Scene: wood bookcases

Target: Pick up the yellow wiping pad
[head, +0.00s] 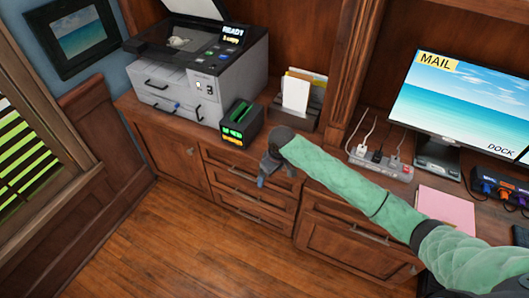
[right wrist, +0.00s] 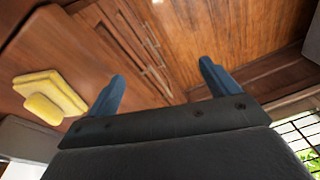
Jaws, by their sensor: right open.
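The yellow wiping pad (right wrist: 58,90) shows in the right wrist view at the left, lying on the wood counter top. It looks like a flat yellow slab with a smaller rounded yellow block against it. I cannot make it out in the head view, where my right arm covers part of the counter. My right gripper (head: 272,176) hangs in front of the drawers at the counter's front edge. Its two blue fingers (right wrist: 160,85) are spread apart with nothing between them. The pad is outside the fingers, off to the left in the wrist view. My left gripper is not in view.
On the counter stand a printer (head: 205,75), a dark box with green items (head: 241,124), a letter holder (head: 297,100), a power strip (head: 380,162) and a monitor (head: 465,95). A pink paper (head: 446,207) lies at the right. The wood floor (head: 165,245) is clear.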

